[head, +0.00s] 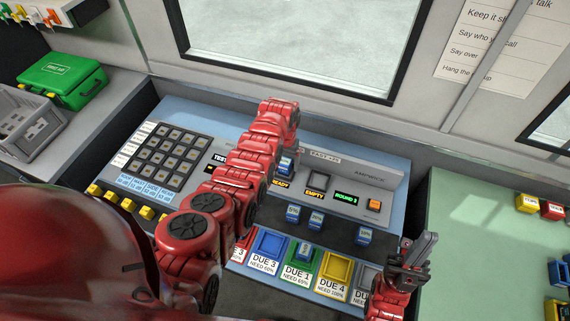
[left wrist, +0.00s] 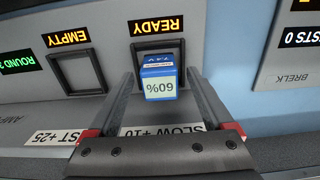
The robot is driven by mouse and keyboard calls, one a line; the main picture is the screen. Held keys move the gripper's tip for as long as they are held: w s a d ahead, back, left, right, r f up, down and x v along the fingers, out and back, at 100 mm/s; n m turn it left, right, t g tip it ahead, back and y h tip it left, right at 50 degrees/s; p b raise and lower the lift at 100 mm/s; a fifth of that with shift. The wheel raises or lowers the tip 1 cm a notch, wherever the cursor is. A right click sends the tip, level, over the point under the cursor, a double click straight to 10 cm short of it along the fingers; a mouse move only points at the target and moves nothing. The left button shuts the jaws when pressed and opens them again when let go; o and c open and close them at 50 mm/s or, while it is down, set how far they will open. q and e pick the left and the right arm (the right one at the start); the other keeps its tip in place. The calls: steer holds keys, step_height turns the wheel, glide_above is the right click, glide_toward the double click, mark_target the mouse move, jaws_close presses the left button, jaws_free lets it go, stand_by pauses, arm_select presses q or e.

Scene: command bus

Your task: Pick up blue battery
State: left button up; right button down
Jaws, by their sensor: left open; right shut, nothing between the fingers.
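A blue battery with a white label reading 60% (left wrist: 160,88) sits in the charger slot under the READY sign. In the head view this battery (head: 286,166) shows beside my left arm. My left gripper (left wrist: 163,76) is open, with one finger on each side of the battery; I cannot tell whether they touch it. In the head view its fingers are mostly hidden by my own arm. Other blue batteries stand on the dark strip (head: 293,213), (head: 320,211), (head: 364,235), and one is in the DUE 1 tray (head: 304,250). My right gripper (head: 415,252) is shut and empty at the console's right side.
An empty charger slot (head: 319,181) under EMPTY is right of the READY slot. An orange button (head: 374,205) is further right. A keypad (head: 172,150) is at the left. Blue, green and yellow DUE trays line the front. A green case (head: 62,82) stands far left.

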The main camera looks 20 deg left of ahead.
arm_select(q)
steer(key=shift+f, duration=0.5)
jaws_close()
